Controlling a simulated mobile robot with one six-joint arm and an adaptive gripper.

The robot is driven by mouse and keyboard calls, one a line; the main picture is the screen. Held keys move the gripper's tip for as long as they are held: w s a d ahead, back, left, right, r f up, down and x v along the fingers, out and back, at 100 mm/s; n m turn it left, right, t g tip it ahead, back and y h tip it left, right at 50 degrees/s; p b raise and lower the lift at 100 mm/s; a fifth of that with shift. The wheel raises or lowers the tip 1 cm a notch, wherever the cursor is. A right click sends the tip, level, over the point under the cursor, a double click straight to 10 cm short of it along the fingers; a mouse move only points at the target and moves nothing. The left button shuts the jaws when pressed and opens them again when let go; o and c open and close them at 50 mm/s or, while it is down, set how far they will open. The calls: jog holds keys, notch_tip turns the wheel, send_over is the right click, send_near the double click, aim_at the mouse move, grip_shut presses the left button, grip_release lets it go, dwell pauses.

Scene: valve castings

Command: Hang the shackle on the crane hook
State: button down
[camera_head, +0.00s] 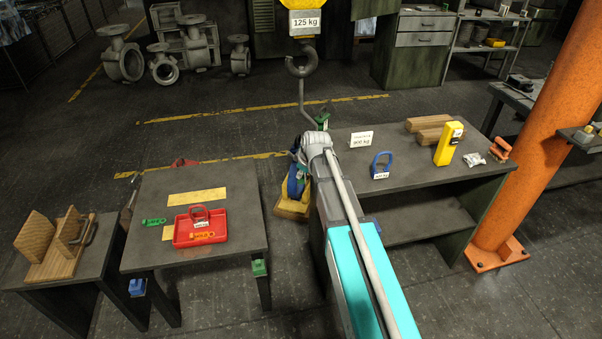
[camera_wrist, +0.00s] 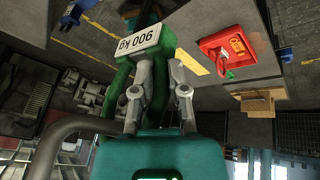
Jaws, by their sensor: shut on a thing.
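The crane hook (camera_head: 300,62) is dark grey and hangs below a yellow block with a "125 kg" label at the top middle of the head view. In the wrist view, my gripper (camera_wrist: 160,80) is shut on a green shackle (camera_wrist: 182,62) with a white "900 kg" tag. In the head view my arm hides most of my gripper; a bit of the green shackle (camera_head: 322,118) shows beyond the arm's end, below the hook and apart from its curve. A thick grey curved bar crosses the lower left of the wrist view; I cannot tell whether it is the hook.
A blue shackle (camera_head: 381,165) stands on the right table (camera_head: 420,178) with a placard, wooden blocks and a yellow device (camera_head: 448,143). A red shackle (camera_head: 200,213) is in a red tray (camera_head: 181,238) on the left table. An orange column (camera_head: 535,130) stands at the right.

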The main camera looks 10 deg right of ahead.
jog(key=c, duration=0.6)
grip_release()
jog(key=shift+s, duration=0.15)
